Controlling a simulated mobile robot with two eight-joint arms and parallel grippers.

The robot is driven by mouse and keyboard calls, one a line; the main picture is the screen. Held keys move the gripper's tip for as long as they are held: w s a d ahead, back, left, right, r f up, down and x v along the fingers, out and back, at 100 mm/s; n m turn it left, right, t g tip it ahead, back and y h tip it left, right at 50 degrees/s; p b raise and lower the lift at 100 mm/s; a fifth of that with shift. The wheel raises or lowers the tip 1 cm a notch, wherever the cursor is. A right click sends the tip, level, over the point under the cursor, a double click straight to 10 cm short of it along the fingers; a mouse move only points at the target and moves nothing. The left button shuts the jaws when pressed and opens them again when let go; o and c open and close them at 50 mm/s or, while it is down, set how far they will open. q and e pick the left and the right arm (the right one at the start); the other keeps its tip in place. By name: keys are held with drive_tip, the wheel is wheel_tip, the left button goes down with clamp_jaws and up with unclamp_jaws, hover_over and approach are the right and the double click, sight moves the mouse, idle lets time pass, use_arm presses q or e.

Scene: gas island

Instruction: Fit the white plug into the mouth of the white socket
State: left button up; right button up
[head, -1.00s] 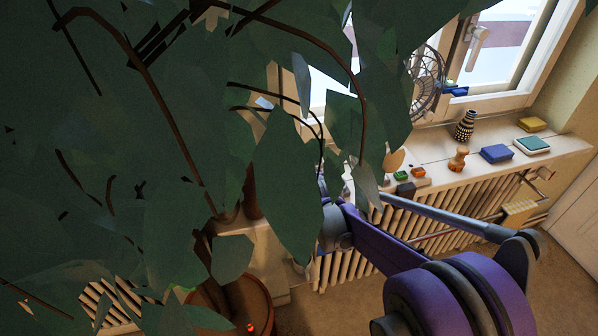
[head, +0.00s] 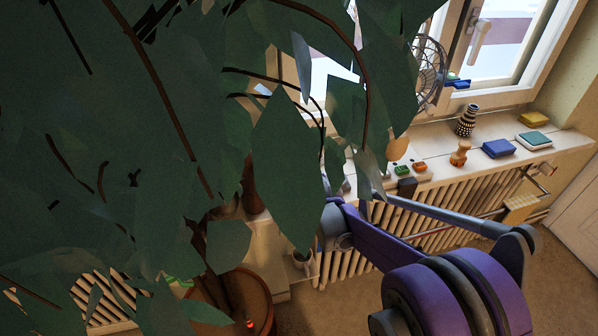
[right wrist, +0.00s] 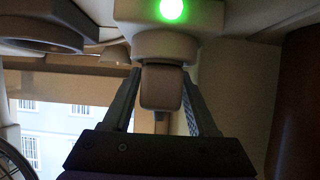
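In the right wrist view a pale, whitish block, which looks like the white plug (right wrist: 160,90), sits between the two fingers of my right gripper (right wrist: 161,75). The fingers lie close along both its sides. Its far end meets a white housing with a lit green lamp, which looks like the white socket (right wrist: 165,42). The mouth is hidden, and I cannot tell how deep the plug sits. In the head view my purple right arm reaches toward the sill, and leaves hide its gripper, the plug and the socket. My left gripper is not in view.
A large leafy plant (head: 140,170) fills the left of the head view. The windowsill (head: 560,140) holds a patterned vase (head: 467,121), a wooden figure (head: 460,153), a blue box (head: 498,149) and a fan (head: 428,72). A ribbed radiator (head: 440,236) stands below.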

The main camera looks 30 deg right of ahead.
drive_tip(key=shift+o, duration=1.2)
drive_tip(key=p+v, duration=0.1)
drive_tip(key=v, duration=0.9)
drive_tip(key=shift+s+r, duration=0.15)
drive_tip(key=shift+s, duration=0.2)
drive_tip(key=s+a+f+n+g+y+p, duration=0.1)
drive_tip(key=s+a+g+p, duration=0.1)
drive_tip(key=s+a, duration=0.2)
drive_tip(key=s+a+n+g+y+p, duration=0.1)
drive_tip(key=s+a, duration=0.4)
drive_tip(key=s, duration=0.6)
drive_tip(key=s+a+f+g+y+p, duration=0.1)
drive_tip(key=s+a+g+p, duration=0.2)
drive_tip(key=s, duration=0.4)
drive_tip(key=shift+s+a+f+n+p, duration=0.2)
drive_tip(key=shift+a+f+n+p, duration=0.15)
drive_tip(key=shift+a, duration=0.4)
